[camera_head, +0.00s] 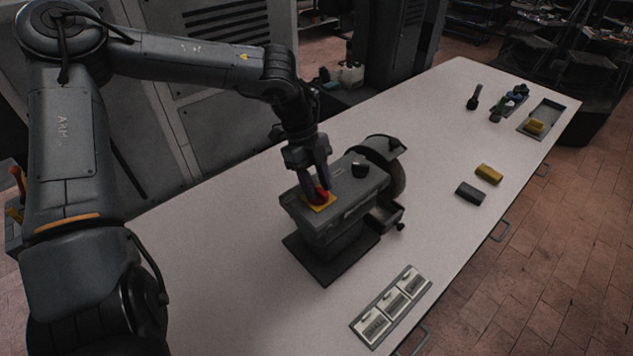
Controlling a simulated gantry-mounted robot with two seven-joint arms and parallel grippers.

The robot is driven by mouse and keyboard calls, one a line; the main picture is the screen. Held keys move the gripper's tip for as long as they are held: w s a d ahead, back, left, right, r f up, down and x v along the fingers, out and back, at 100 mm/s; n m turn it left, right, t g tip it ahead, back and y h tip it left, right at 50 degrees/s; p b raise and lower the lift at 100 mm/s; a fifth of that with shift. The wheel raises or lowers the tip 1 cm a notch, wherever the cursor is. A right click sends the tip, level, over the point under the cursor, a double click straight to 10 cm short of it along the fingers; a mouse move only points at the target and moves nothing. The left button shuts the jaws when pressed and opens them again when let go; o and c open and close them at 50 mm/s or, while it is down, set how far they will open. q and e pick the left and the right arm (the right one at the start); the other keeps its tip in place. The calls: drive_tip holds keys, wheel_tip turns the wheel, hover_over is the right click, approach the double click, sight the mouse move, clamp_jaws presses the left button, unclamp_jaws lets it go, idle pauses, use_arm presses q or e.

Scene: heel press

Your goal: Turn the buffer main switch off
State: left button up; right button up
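The buffer (335,222) is a dark grey bench machine on a dark base plate in the middle of the table. A red main switch (320,197) on a yellow plate (313,208) sits at the left end of its top. My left gripper (316,186) points down at the red switch, with its fingertips right at it and partly hiding it. I cannot tell whether the fingers are closed on the switch or only beside it. My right gripper is not in view.
A dark wheel under a guard (388,146) is at the buffer's right end. A panel with several labelled plates (392,306) lies in front. Yellow (489,173) and grey (470,193) blocks lie to the right. A tray (554,112) is at the far end. The table's left part is clear.

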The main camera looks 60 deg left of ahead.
use_arm(q)
clamp_jaws()
drive_tip(key=shift+r, duration=0.1)
drive_tip(key=shift+n, duration=0.5)
drive_tip(key=n+t+p, duration=0.1)
drive_tip(key=n, duration=0.1)
drive_tip(key=shift+d+n+t, duration=0.1)
drive_tip(key=shift+n+t, duration=0.2)
drive_tip(key=shift+n, duration=0.1)
drive_tip(key=n+t+y, duration=0.1)
drive_tip(key=n, duration=0.2)
drive_tip(key=shift+s+n, duration=0.15)
drive_tip(key=shift+n, duration=0.25)
drive_tip(key=shift+n+y, duration=0.4)
drive_tip(key=shift+n, duration=0.2)
